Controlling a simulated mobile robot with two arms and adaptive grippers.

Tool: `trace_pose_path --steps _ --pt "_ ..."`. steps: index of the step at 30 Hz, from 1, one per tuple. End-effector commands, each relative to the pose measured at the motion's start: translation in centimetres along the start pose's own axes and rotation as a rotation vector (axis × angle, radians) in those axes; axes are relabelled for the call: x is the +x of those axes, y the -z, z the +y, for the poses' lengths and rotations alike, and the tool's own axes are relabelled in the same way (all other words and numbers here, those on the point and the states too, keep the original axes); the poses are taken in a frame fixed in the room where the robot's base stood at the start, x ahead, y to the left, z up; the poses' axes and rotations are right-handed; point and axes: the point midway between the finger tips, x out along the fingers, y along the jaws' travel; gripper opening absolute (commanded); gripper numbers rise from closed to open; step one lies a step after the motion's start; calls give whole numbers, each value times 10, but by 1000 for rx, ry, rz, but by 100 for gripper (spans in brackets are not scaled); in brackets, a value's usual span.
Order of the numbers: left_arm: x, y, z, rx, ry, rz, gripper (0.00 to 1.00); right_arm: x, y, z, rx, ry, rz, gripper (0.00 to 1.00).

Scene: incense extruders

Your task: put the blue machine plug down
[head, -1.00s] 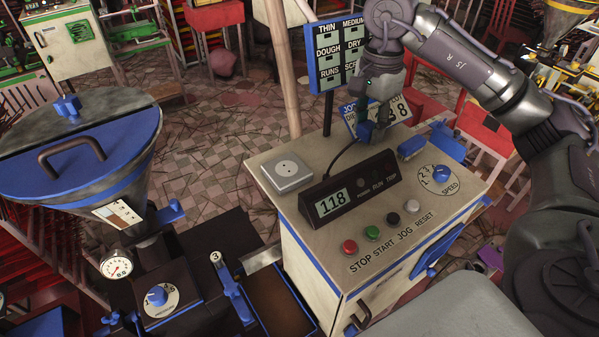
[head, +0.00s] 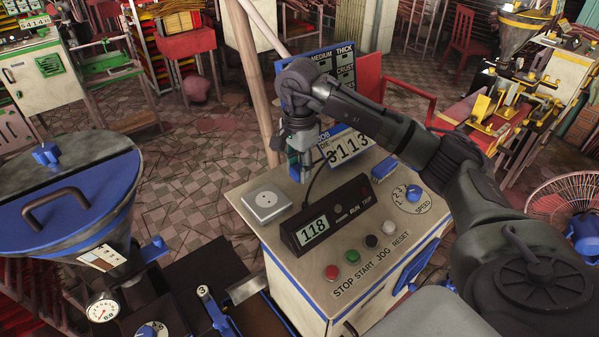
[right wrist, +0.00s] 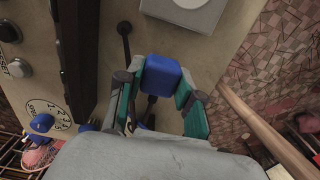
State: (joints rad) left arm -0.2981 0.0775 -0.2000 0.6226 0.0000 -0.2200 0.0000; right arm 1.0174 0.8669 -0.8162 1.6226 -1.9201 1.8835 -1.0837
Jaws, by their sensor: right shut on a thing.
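The blue plug (right wrist: 163,75) sits between the teal fingertips of my right gripper (right wrist: 165,98) in the right wrist view, and the gripper is shut on it. In the head view my right gripper (head: 303,172) points down behind the display box, just right of the grey socket box (head: 267,201). The plug is mostly hidden there by the gripper. The socket box also shows at the top of the right wrist view (right wrist: 188,12), apart from the plug. A black cord (head: 314,185) runs by the gripper. I cannot tell whether the plug touches the cabinet top. My left gripper is out of view.
The cabinet top (head: 290,270) carries a black display (head: 325,216) reading 118, several push buttons, a blue speed knob (head: 414,192) and a blue block (head: 384,168). A number sign (head: 347,147) and a wooden pole (head: 250,75) stand close behind. A hopper (head: 65,215) is at left.

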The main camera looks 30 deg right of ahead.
Motion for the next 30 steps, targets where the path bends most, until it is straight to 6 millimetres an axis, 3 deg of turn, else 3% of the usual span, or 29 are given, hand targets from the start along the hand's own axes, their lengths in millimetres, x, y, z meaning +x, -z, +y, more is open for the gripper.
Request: trace_pose_path --steps 3,7,27,28,30 --pt "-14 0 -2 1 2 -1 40 16 0 2 1 -6 -1 0" --pt "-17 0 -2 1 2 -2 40 29 0 1 0 -3 0 0" --pt "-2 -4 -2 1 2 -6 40 43 0 1 0 -1 0 0" --pt "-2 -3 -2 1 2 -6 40 43 0 1 0 -1 0 38" --pt "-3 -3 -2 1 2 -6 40 42 0 1 0 -1 -1 50"
